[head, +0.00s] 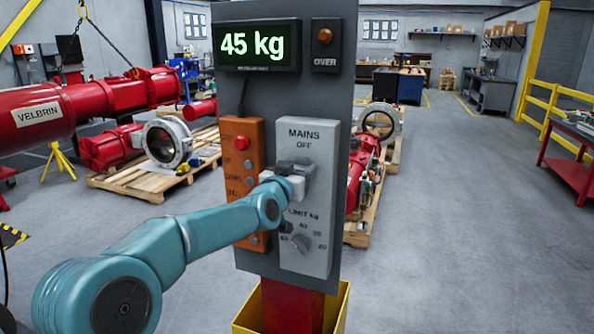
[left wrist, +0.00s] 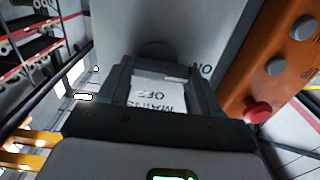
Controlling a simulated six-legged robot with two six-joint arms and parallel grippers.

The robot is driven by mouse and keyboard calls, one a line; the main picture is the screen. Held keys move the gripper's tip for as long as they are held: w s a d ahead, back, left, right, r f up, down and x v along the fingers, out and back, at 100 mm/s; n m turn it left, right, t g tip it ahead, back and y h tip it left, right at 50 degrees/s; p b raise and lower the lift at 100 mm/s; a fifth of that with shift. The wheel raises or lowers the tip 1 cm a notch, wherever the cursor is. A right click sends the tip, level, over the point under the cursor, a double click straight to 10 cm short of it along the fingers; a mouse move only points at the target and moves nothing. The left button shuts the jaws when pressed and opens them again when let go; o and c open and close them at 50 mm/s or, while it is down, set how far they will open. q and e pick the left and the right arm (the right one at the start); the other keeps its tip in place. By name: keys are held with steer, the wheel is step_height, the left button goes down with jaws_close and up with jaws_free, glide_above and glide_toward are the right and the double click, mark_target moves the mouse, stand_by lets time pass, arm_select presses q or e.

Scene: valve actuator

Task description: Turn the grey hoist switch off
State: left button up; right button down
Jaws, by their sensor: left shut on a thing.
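The grey control box (head: 318,228) is fixed to a dark upright panel and is marked MAINS OFF at the top. Its lower part has a LIMIT kg knob (head: 301,243). My left gripper (head: 297,170) is up against the box just below the word OFF, shut on the grey mains switch, which its fingers mostly hide. In the left wrist view my left gripper (left wrist: 160,88) has its dark fingers at the box face. The words MAINS OFF show upside down between them, and ON shows to the right. The switch's exact angle is hard to tell. My right gripper is not in view.
An orange pendant box (head: 243,150) with a red button hangs just left of the grey box. A display (head: 258,45) above reads 45 kg, beside an OVER lamp (head: 325,36). A slung red actuator (head: 90,105) hangs at the left. The floor at the right is open.

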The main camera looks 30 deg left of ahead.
arm_select(q)
steer(key=shift+m, duration=0.3)
steer(key=m+p, duration=0.1)
steer(key=m, duration=0.2)
steer(key=shift+d+r+p, duration=0.1)
steer(key=shift+p, duration=0.2)
steer(key=m+p, duration=0.1)
steer(key=m, duration=0.3)
steer(key=shift+d+m, duration=0.15)
steer(key=shift+m, duration=0.15)
steer(key=m+p, duration=0.1)
steer(key=m, duration=0.3)
steer(key=shift+d+m, duration=0.1)
steer(key=shift+m, duration=0.2)
steer(key=m, duration=0.2)
steer(key=m+p, duration=0.1)
steer(key=m, duration=0.1)
steer(key=shift+w+d+f, duration=0.1)
steer(key=shift+f, duration=0.1)
steer(key=shift+m, duration=0.3)
steer(key=o, duration=1.1)
steer(key=shift+c, duration=0.2)
